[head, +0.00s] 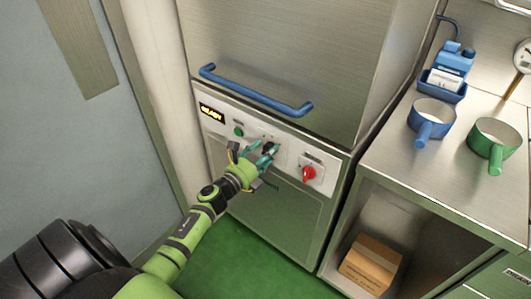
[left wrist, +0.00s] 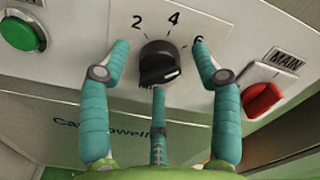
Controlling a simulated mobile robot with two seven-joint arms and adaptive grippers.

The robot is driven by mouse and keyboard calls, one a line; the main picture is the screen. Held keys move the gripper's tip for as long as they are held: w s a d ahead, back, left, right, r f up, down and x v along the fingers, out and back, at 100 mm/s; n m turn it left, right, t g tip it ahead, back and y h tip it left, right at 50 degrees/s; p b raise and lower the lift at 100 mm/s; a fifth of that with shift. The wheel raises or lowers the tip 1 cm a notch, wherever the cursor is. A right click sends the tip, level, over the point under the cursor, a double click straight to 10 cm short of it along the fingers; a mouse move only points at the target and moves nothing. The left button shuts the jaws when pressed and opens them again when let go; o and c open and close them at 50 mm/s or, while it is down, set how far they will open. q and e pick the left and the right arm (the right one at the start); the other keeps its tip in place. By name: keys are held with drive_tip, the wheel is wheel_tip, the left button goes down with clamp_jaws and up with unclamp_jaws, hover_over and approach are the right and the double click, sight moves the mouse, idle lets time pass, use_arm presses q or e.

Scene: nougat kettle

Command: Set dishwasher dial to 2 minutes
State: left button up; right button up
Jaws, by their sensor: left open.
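The dishwasher dial is a black round knob (left wrist: 159,63) on the pale control panel, with the marks 2, 4 and 6 printed around it in the left wrist view. The 6 is partly covered by a finger. The dial's exact setting is hard to tell. My left gripper (head: 262,152) is at the panel in the head view. In the left wrist view its open teal fingers (left wrist: 160,62) stand on either side of the knob, with a third finger below it. Gaps show between the side fingers and the knob. My right gripper is not in view.
A green button (head: 238,131) and a lit display (head: 211,113) are left of the dial. A red MAIN switch (head: 309,174) is to its right. A blue handle bar (head: 255,92) juts out above the panel. A steel counter (head: 394,156) stands at right.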

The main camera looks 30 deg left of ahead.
use_arm(q)
drive_tip(key=shift+w, duration=0.1)
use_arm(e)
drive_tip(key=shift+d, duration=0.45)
use_arm(q)
drive_tip(key=c, duration=1.1)
drive_tip(key=shift+c, duration=0.2)
drive_tip(key=shift+n, duration=0.5)
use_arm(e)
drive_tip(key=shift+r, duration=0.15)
use_arm(q)
drive_tip(key=n+p, duration=0.1)
drive_tip(key=n, duration=0.2)
drive_tip(key=shift+n, duration=0.4)
drive_tip(key=n+p, duration=0.1)
drive_tip(key=n, duration=0.3)
drive_tip(key=shift+n, duration=0.3)
drive_tip(key=n+p, duration=0.1)
drive_tip(key=n, duration=0.3)
drive_tip(key=shift+n+p, duration=0.6)
drive_tip(key=shift+n, duration=1.6)
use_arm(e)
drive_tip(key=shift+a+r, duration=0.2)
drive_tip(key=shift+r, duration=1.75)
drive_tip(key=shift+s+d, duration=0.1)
